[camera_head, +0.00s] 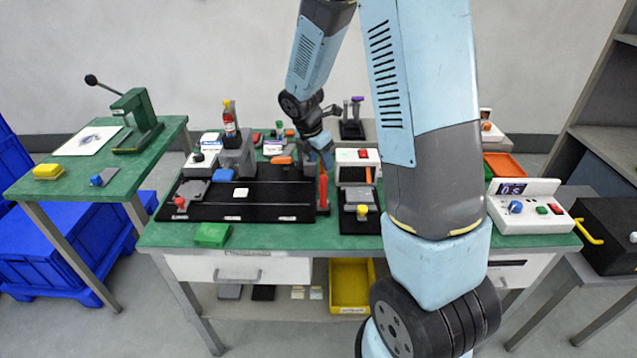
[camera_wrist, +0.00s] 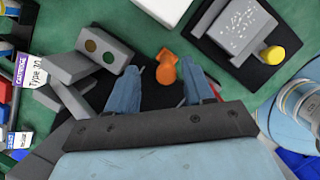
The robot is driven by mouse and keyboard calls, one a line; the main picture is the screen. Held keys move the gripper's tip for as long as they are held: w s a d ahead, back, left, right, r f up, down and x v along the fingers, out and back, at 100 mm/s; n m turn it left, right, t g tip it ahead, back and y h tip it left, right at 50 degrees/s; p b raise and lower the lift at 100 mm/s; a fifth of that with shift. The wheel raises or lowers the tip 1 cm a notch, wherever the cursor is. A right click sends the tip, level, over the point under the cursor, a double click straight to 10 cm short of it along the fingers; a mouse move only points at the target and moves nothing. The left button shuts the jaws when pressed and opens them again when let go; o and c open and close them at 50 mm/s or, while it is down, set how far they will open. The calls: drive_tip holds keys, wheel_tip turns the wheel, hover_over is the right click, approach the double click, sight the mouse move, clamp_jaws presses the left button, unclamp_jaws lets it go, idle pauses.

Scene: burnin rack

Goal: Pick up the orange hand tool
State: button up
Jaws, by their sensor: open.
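In the wrist view the orange hand tool (camera_wrist: 166,70) lies just beyond the fingertips, roughly midway between them. It looks short, with a rounded end and a broader body. My gripper (camera_wrist: 162,84) is open, one finger on each side of the view, with nothing held. In the head view my gripper (camera_head: 322,150) is low over the back middle of the green bench. An orange piece (camera_head: 282,160) shows left of it there; I cannot tell if it is the same tool.
A grey block with two coloured circles (camera_wrist: 98,48) stands close left of the tool in the wrist view. A device with a yellow knob (camera_wrist: 272,54) is at upper right. A red-handled thing (camera_head: 323,192) stands by the black board (camera_head: 265,205). The bench is crowded.

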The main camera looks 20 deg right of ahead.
drive_tip(key=shift+s+x, duration=0.15)
drive_tip(key=shift+x, duration=1.15)
drive_tip(key=shift+s+x, duration=0.1)
drive_tip(key=shift+x, duration=1.2)
clamp_jaws()
